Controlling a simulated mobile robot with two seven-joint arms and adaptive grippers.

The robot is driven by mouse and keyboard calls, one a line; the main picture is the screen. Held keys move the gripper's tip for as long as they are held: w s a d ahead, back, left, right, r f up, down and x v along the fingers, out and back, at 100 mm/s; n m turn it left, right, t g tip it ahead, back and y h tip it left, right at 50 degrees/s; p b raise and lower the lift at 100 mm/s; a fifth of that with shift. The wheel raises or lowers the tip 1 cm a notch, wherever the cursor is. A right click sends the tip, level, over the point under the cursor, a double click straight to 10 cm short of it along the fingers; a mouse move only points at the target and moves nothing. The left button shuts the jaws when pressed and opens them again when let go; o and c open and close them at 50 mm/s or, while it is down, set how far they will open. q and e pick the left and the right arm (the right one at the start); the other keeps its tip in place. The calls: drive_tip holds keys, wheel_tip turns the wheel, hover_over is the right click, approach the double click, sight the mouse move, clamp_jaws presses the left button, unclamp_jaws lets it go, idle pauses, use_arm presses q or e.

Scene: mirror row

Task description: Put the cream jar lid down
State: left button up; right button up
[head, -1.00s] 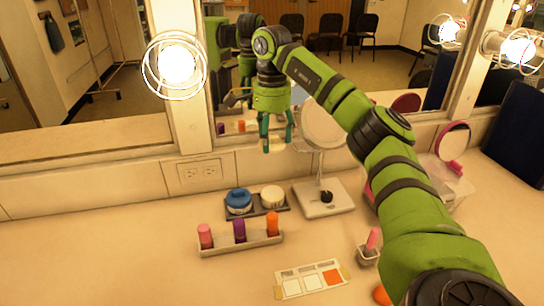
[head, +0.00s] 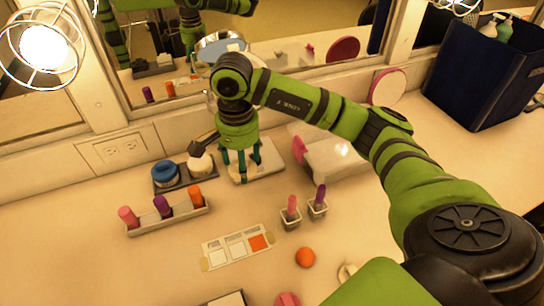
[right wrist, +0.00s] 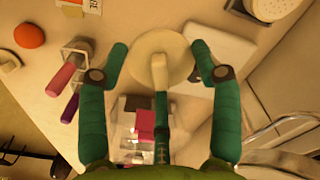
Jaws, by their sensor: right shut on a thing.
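The cream jar lid (right wrist: 175,43) is a pale disc between the fingers of my right gripper (right wrist: 158,58) in the right wrist view. The fingers are closed around it. In the head view my right gripper (head: 242,172) points down at the front of the white mirror base (head: 268,158); the fingers mostly hide the lid there. I cannot tell whether the lid touches the counter. The pale cream jar (head: 200,165) stands on a dark tray (head: 185,184), left of the gripper, beside a blue-lidded jar (head: 165,173). My left gripper is out of view.
A rack (head: 170,217) with several lipsticks lies in front of the tray. Two small holders (head: 291,220) (head: 318,209) with pink and purple sticks stand front right, near an orange ball (head: 305,257) and a swatch card (head: 237,247). A clear box (head: 335,155) stands right.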

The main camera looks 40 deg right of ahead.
hover_over(245, 197)
wheel_tip(245, 197, down, 6)
drive_tip(key=shift+a+f+p, duration=0.1)
drive_tip(key=shift+p, duration=0.35)
wheel_tip(245, 197, down, 4)
drive_tip(key=shift+s+r+p, duration=0.1)
drive_tip(key=shift+r+p, duration=0.05)
drive_tip(key=shift+p, duration=0.2)
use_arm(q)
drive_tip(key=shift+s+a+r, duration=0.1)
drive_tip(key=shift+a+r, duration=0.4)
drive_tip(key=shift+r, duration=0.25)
use_arm(e)
drive_tip(key=shift+f, duration=0.25)
drive_tip(key=o, duration=0.9)
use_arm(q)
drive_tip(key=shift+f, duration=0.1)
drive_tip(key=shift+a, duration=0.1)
use_arm(e)
drive_tip(key=shift+r, duration=0.15)
